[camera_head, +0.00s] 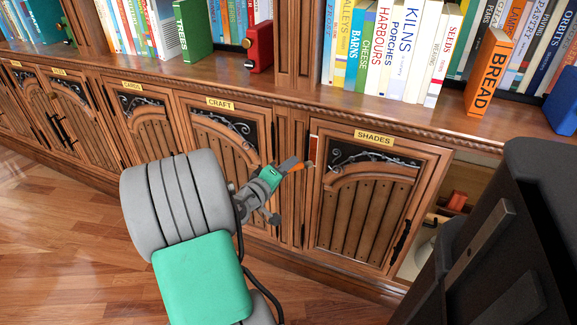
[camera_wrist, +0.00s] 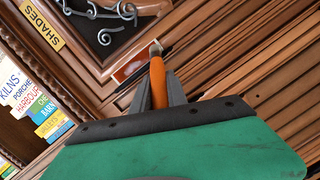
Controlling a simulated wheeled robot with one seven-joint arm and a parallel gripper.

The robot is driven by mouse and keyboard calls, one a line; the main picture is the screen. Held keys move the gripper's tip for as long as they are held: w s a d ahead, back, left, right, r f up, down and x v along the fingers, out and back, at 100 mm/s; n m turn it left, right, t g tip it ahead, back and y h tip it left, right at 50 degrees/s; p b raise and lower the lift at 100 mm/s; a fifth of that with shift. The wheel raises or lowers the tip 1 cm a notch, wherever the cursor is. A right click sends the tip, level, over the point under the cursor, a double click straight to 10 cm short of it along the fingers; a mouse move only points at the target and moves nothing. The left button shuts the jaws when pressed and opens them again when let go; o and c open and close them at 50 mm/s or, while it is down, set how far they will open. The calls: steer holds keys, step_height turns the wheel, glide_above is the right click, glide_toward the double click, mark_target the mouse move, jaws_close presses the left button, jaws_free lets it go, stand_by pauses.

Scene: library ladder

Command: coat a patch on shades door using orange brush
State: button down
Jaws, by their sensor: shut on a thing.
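The shades door (camera_head: 365,215) is a carved wooden cupboard door with a yellow SHADES label (camera_head: 373,137). A narrow red-orange patch (camera_head: 314,150) is on its upper left frame; in the wrist view the patch (camera_wrist: 130,64) has a pale outline. My gripper (camera_head: 281,171) is at the left of the door, shut on the orange brush (camera_head: 291,164). In the wrist view the orange handle (camera_wrist: 158,82) stands between my two grey fingers. The brush tip is at the patch's lower end; I cannot tell if it touches. The fingers hide part of the handle.
Right of the door an open cupboard interior shows a red thing (camera_head: 457,201). Above is a shelf of books, with the orange BREAD book (camera_head: 488,72) near its edge. The CRAFT door (camera_head: 222,135) is left of my gripper. Wooden floor (camera_head: 60,240) is clear at left.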

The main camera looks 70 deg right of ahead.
steer(key=a, duration=0.6)
steer(key=shift+w, duration=0.3)
steer(key=shift+a+r, duration=0.1)
steer(key=shift+v, duration=1.4)
steer(key=shift+s, duration=0.2)
